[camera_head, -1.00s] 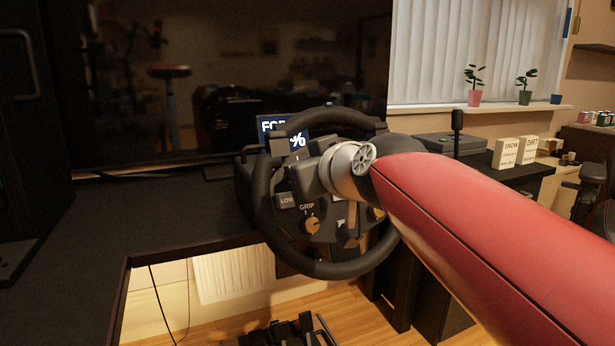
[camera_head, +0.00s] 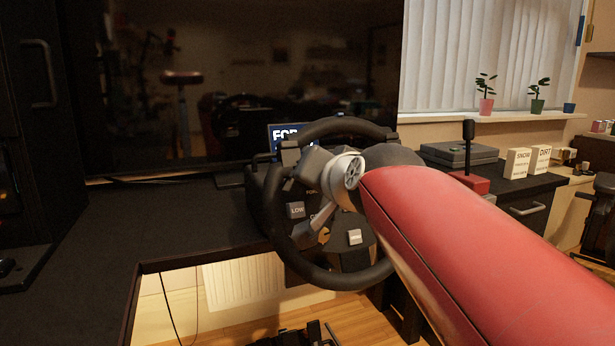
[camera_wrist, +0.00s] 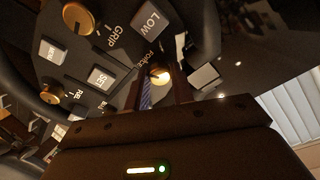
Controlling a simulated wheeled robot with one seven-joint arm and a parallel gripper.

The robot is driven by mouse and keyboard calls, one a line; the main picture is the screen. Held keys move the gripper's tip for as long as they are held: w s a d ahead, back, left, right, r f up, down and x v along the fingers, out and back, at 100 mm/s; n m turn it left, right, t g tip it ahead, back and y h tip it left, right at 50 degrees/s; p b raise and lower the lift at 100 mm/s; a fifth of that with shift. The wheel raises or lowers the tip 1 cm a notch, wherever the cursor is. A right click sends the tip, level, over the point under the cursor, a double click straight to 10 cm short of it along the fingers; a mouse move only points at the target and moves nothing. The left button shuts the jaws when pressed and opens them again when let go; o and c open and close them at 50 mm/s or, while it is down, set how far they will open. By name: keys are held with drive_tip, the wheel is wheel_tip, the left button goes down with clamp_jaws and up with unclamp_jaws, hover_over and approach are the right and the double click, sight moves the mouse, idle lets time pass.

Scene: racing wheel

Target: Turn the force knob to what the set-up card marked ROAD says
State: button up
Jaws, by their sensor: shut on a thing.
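The force knob (camera_wrist: 160,72) is a small brass knob beside the FORCE label in the wrist view. My gripper (camera_wrist: 161,85) is shut on it, with a dark finger on each side. In the head view, my arm and wrist cover the force knob. The black racing wheel (camera_head: 333,284) stands on the desk. The display (camera_head: 284,134) behind it shows the start of the word FORCE; its value is hidden. No card marked ROAD is in view.
The LOW button (camera_wrist: 151,20), grip knob (camera_wrist: 79,18), SET button (camera_wrist: 99,77) and another knob (camera_wrist: 50,94) lie close by. SNOW (camera_head: 517,163) and DIRT (camera_head: 540,159) cards stand on the right cabinet. The desk's left part is mostly clear.

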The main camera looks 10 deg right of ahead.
drive_tip(key=shift+m, duration=0.4)
drive_tip(key=o, duration=1)
drive_tip(key=shift+s+r, duration=0.15)
drive_tip(key=shift+r, duration=0.05)
